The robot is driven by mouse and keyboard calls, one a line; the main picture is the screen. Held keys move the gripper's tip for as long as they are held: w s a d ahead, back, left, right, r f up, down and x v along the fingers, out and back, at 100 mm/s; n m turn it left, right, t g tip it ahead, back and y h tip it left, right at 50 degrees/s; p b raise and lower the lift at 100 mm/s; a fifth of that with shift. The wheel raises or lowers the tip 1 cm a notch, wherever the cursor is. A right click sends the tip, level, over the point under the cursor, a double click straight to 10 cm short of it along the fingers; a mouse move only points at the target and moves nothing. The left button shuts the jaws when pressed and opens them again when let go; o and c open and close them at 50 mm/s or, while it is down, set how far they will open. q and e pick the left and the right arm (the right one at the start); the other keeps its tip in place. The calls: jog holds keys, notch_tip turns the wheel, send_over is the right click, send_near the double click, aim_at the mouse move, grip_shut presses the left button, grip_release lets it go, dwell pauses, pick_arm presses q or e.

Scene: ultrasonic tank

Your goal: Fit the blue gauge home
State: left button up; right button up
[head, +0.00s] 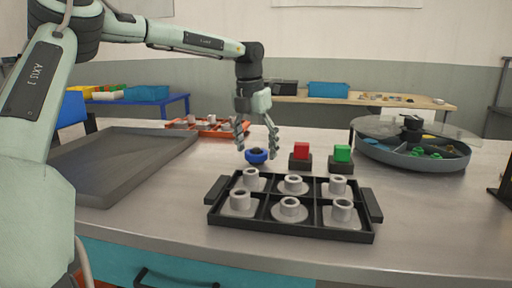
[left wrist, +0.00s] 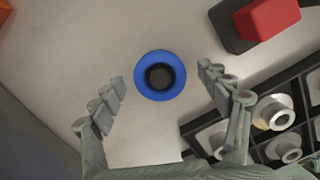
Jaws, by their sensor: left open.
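The blue gauge (head: 257,157) is a round blue piece with a dark centre, standing on the grey bench behind the black tray. In the left wrist view the blue gauge (left wrist: 180,84) shows from above as a blue ring around a dark middle. My left gripper (head: 257,141) points down over it with open, empty fingers. In the left wrist view the fingers stand to either side of the gauge, apart from it. My right gripper is not in view.
A black compartment tray (head: 290,232) holds several grey flanged pieces. Red (head: 301,150) and green (head: 342,153) blocks sit in dark bases right of the gauge. A round tank (head: 412,160) with a clear lid stands at right. A dark flat tray (head: 120,165) lies left.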

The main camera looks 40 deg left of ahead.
aim_at(252, 154)
pick_arm(q)
notch_tip(252, 154, up, 12)
jog(key=s, duration=0.1)
jog(key=shift+s+d, duration=0.15)
jog(key=shift+s, duration=0.2)
jog(key=shift+f, duration=0.1)
dwell(0.5)
